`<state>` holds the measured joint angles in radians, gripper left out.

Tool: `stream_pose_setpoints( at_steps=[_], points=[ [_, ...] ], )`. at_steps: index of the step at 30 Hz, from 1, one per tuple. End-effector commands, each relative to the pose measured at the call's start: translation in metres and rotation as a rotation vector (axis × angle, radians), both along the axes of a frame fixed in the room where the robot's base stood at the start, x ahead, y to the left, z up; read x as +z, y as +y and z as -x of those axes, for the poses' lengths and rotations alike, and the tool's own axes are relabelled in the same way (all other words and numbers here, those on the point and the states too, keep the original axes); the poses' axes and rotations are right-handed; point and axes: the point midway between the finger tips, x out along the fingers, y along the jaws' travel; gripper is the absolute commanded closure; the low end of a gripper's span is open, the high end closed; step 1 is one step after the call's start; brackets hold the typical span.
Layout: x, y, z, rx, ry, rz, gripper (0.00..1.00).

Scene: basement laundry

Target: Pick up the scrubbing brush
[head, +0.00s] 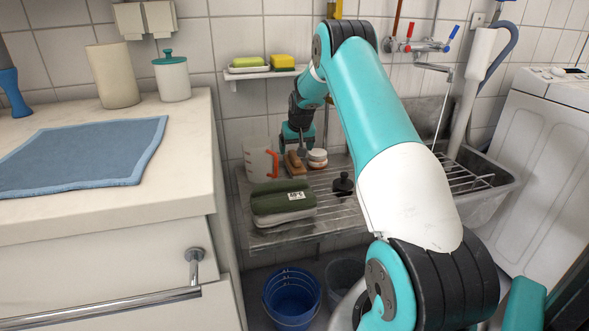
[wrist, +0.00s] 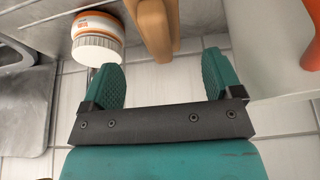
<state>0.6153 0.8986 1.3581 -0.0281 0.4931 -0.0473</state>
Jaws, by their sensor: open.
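The scrubbing brush looks like the brown wooden block (head: 293,163) on the wire rack, between the measuring jug and a small white jar. In the wrist view its wooden body (wrist: 153,28) shows at the top, cut off by the frame edge; no bristles can be made out. My gripper (head: 297,140) is right by the brush in the head view and partly hides that area. In the wrist view my gripper (wrist: 162,78) is open, its teal fingers apart with nothing between the tips. The brush is beyond the tips, roughly in line with the gap.
The clear jug (head: 259,163) with an orange handle and the white jar (head: 317,157) with orange (wrist: 96,30) stand close on either side. A green bundle (head: 281,198) and dark bottle (head: 342,185) share the rack (head: 320,213). A counter (head: 150,195) is left.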

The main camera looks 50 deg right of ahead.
Motion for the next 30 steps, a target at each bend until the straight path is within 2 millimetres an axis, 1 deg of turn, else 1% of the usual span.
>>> stream_pose_setpoints(
  at_steps=[1, 8, 12, 16, 19, 26, 29, 30],
  points=[
    [-0.009, -0.002, -0.003, 0.0, 0.001, -0.001, 0.15],
    [-0.024, -0.005, -0.008, 0.0, 0.0, 0.0, 0.15],
    [-0.046, -0.008, -0.013, 0.0, 0.001, -0.002, 0.15],
    [-0.062, -0.012, -0.018, 0.001, 0.0, 0.0, 0.15],
    [-0.068, -0.013, -0.021, 0.001, -0.001, 0.0, 0.15],
    [-0.068, -0.014, -0.022, 0.001, -0.001, 0.001, 0.15],
    [-0.068, -0.014, -0.021, 0.001, -0.001, 0.0, 0.36],
    [-0.068, -0.014, -0.021, 0.001, -0.001, 0.0, 0.45]
  ],
)
